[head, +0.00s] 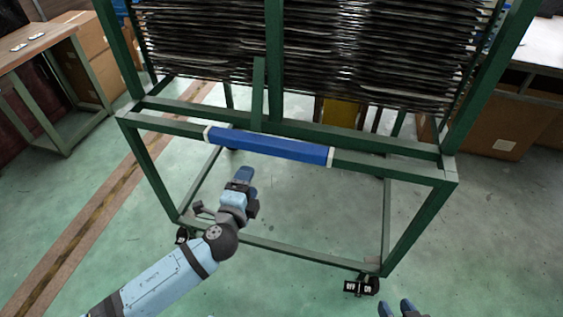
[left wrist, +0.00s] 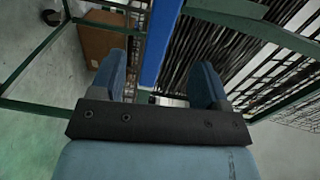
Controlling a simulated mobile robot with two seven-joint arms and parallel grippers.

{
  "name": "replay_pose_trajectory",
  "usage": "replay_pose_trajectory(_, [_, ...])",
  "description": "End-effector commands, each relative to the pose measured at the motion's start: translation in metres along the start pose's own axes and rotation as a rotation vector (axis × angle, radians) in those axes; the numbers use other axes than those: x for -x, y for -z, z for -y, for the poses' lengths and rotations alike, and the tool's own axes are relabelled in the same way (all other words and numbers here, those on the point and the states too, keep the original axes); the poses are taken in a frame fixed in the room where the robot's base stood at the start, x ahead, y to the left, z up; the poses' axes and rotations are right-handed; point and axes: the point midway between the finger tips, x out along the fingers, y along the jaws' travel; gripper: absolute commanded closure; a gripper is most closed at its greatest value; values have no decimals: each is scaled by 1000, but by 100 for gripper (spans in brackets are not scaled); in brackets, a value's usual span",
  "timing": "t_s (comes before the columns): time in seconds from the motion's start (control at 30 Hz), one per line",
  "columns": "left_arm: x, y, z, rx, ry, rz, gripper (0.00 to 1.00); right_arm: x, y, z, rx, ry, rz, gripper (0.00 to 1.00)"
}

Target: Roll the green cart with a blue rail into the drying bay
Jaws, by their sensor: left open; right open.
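The green cart (head: 410,170) stands in front of me, a tall frame holding a stack of dark tray panels (head: 400,50). Its blue rail (head: 270,146) runs across the front bar between two white end bands. My left gripper (head: 244,174) is open and empty, just below and in front of the rail's left half in the head view. In the left wrist view the rail (left wrist: 161,40) shows beyond and between the spread fingers, without visible contact. My right gripper (head: 397,307) is open at the bottom edge, mostly cut off. I cannot identify the drying bay.
Cart casters show at the front left (head: 183,235) and front right (head: 365,286). A workbench (head: 40,45) and cardboard boxes (head: 85,65) stand at the left; another box (head: 497,135) sits under a right-hand table. A brown floor stripe (head: 95,215) runs left of the cart. Open floor lies around it.

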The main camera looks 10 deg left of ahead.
Motion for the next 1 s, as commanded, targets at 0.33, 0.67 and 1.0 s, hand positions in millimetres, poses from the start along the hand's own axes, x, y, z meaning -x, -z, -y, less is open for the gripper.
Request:
replay_pose_trajectory(0.33, [-26,-1,3,-60,45,3,31,-2,-1,3,-3,7,-8,57])
replay_pose_trajectory(0.67, [-95,-1,6,-58,44,3,31,-4,-4,4,-6,8,-9,57])
replay_pose_trajectory(1.0, [-140,0,6,-57,41,2,31,-5,-6,3,-7,9,-11,57])
